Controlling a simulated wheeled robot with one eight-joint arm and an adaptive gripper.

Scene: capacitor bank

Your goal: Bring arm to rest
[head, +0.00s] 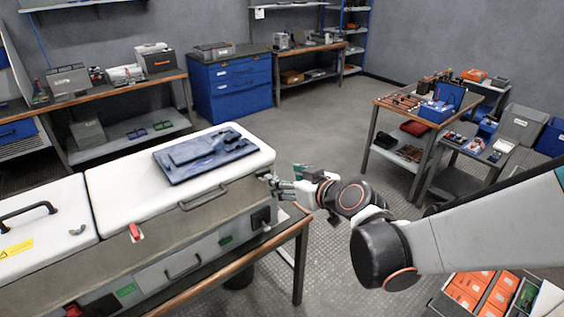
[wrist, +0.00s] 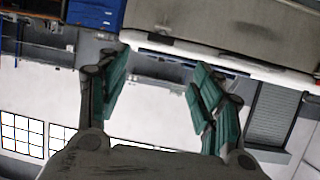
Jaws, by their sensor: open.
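My arm (head: 460,233) reaches in from the right in the head view, bent at its joints. My gripper (head: 281,186) is at the right end of the long white-topped capacitor bank cabinet (head: 110,185), close to its corner; I cannot tell whether it touches. In the wrist view my gripper (wrist: 160,95) shows two green-padded fingers spread apart, with nothing between them. The wrist view looks upside down, with a pale cabinet edge (wrist: 215,52) across its top.
A dark blue folded item (head: 205,155) lies on the cabinet lid. The cabinet stands on a wood-edged table (head: 290,232). A tool trolley (head: 400,105) and a box of orange packs (head: 480,290) are on the right. The floor (head: 325,130) behind my gripper is clear.

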